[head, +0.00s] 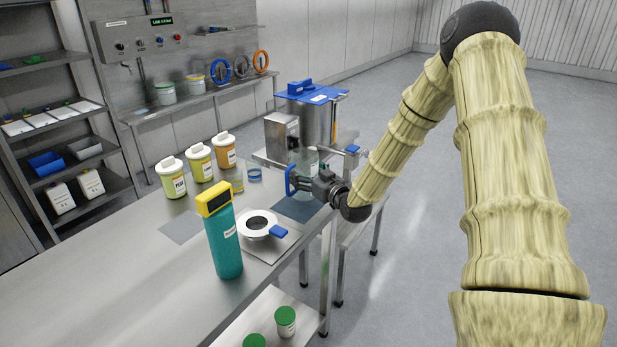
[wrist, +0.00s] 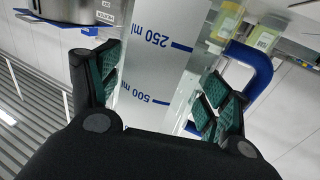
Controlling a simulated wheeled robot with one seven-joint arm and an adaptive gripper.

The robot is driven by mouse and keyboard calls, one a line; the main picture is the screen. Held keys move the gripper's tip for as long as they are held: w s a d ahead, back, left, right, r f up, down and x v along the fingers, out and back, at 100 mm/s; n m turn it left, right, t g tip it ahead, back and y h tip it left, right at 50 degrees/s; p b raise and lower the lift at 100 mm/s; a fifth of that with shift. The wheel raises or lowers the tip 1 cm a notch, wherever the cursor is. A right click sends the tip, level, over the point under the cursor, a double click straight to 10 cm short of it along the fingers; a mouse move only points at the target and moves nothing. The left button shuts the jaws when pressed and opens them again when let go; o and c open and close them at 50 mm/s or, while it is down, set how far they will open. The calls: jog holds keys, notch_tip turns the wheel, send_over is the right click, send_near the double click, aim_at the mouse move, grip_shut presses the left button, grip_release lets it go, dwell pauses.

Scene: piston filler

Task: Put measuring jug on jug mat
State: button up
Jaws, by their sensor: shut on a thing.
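My gripper (head: 322,184) is shut on the measuring jug, a clear vessel with a blue handle (head: 289,181), near the table's far right end. In the wrist view the jug (wrist: 155,65) stands between the dark green finger pads, with blue 250 ml and 500 ml marks and the handle to the right. A dark blue mat (head: 297,211) lies on the table just below the jug in the picture; the gap between them cannot be told. A plain grey mat (head: 181,228) lies farther left. No label shows which is the jug mat.
A teal bottle with a yellow top (head: 223,240) and a white round device with a blue tab (head: 258,224) stand near the front. Several white-lidded jars (head: 200,163) stand behind. The filler with a blue-topped hopper (head: 318,115) is beyond the jug. The near left table is clear.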

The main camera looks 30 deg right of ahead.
jog(key=shift+w+d, duration=0.4)
jog(key=shift+w, duration=0.35)
jog(key=shift+f+p, duration=0.55)
jog(key=shift+f, duration=1.2)
jog(key=shift+f, duration=0.15)
jog(key=o, duration=1.4)
jog(key=s, duration=0.4)
jog(key=s+b, duration=0.1)
jog(key=s, duration=0.3)
jog(key=s+b, duration=0.1)
jog(key=s, duration=0.3)
jog(key=shift+d+r, duration=0.2)
jog(key=shift+d, duration=0.1)
